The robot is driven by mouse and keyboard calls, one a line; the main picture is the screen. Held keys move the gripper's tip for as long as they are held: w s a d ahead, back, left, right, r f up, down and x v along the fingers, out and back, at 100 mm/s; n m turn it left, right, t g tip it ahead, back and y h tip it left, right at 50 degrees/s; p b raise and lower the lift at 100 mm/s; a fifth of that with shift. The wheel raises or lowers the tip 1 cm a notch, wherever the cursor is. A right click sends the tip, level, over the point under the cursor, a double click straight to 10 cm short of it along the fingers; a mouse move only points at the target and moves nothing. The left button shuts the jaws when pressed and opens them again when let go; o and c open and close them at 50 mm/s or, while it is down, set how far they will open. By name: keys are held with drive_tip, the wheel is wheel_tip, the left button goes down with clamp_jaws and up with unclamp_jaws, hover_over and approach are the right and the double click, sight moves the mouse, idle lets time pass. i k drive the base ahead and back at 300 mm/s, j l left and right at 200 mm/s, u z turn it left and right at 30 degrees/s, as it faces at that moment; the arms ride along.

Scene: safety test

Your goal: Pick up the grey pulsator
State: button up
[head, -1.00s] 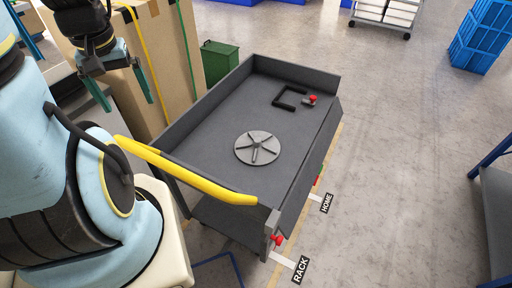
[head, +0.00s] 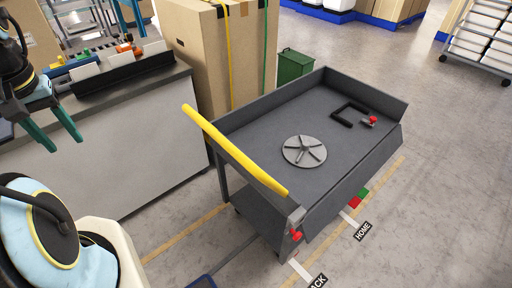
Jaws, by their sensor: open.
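The grey pulsator (head: 304,151) is a round disc with raised ribs. It lies flat on the top deck of a dark grey cart (head: 268,125), towards the end with the yellow handle (head: 232,152). My gripper (head: 44,132) is at the far left of the head view, over the side of a grey-topped counter. Its two green fingers are apart with nothing between them. It is well away from the pulsator, with the cart handle between them.
A black U-shaped bracket (head: 348,115) and a red-knobbed part (head: 372,120) lie on the cart's far end. The cart has raised side walls. The counter (head: 130,145), tall cardboard boxes (head: 222,55) and a green bin (head: 294,65) stand behind.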

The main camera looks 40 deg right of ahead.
sight(303, 151)
drive_tip(key=k+l+u, duration=0.2)
drive_tip(key=u, duration=0.3)
drive_tip(key=k+u, duration=0.25)
drive_tip(key=u, duration=0.2)
drive_tip(key=k+u, duration=0.25)
drive_tip(key=u, duration=0.25)
drive_tip(key=k+u, duration=0.25)
drive_tip(key=u, duration=0.2)
drive_tip(key=k+l+u, duration=0.1)
drive_tip(key=k+u, duration=0.15)
drive_tip(key=k, duration=0.15)
drive_tip(key=k+u, duration=0.25)
drive_tip(key=k, duration=0.2)
drive_tip(key=k+l+z, duration=0.55)
drive_tip(key=k+l, duration=0.35)
drive_tip(key=k+l+z, duration=0.3)
drive_tip(key=l, duration=0.35)
drive_tip(key=k, duration=0.1)
